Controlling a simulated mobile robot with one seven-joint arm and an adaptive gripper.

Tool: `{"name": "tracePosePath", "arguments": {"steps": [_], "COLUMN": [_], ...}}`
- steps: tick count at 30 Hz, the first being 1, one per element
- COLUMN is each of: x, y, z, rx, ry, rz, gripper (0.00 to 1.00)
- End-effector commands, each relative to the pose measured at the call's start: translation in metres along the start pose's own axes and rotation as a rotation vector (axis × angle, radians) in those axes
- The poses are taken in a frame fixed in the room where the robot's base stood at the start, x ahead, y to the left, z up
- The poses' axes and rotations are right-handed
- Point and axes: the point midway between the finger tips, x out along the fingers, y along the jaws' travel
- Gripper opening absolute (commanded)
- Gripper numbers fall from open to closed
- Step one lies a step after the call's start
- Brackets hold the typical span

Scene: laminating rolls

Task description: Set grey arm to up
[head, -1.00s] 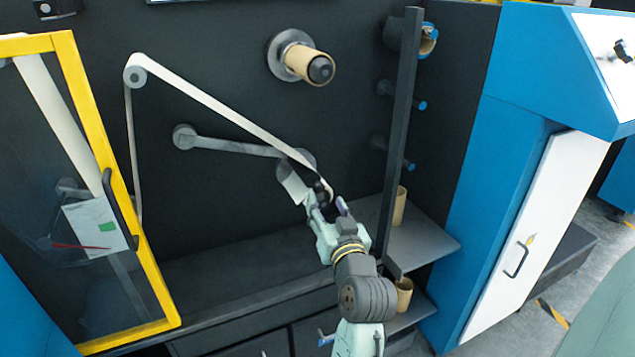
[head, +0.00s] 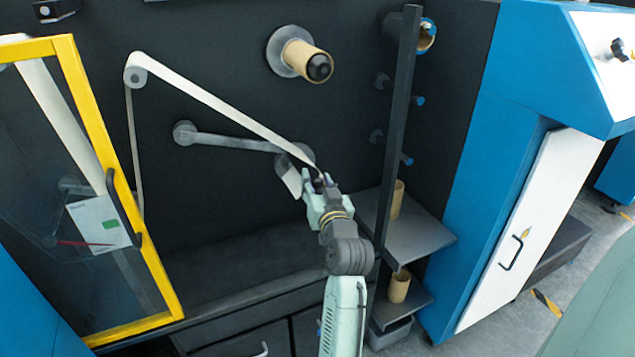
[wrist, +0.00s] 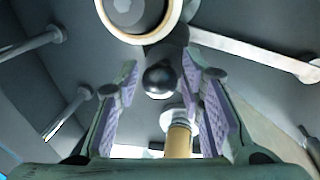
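The grey arm (head: 235,142) is on the dark machine wall in the head view. It runs from a round pivot at its left, sloping slightly down to a roller end (head: 296,156) at its right. A pale web strip (head: 215,105) passes down to this end. My gripper (head: 318,180) is just below and right of that end and hides part of it. In the wrist view my gripper (wrist: 160,108) is open, its purple-padded fingers apart. A round black knob (wrist: 160,80) shows between and beyond the fingers; I cannot tell if they touch it.
A cardboard core on a spindle (head: 305,62) sticks out above the grey arm. A dark upright post (head: 400,120) and shelves with cardboard cores (head: 398,287) stand at the right. A yellow-framed door (head: 82,110) is at the left. The ledge (head: 215,270) below is clear.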

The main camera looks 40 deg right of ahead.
Motion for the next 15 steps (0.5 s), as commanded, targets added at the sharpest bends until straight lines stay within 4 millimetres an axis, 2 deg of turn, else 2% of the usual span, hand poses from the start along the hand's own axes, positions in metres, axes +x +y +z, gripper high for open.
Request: {"name": "tracePosePath", "arguments": {"steps": [2, 15], "x": [-0.0001, -0.0003], "y": [0.0001, 0.0007], "z": [0.0000, 0.0000], "rx": [0.000, 0.000], "ry": [0.000, 0.000], "rz": [0.000, 0.001], "gripper": [0.28, 0.00]}}
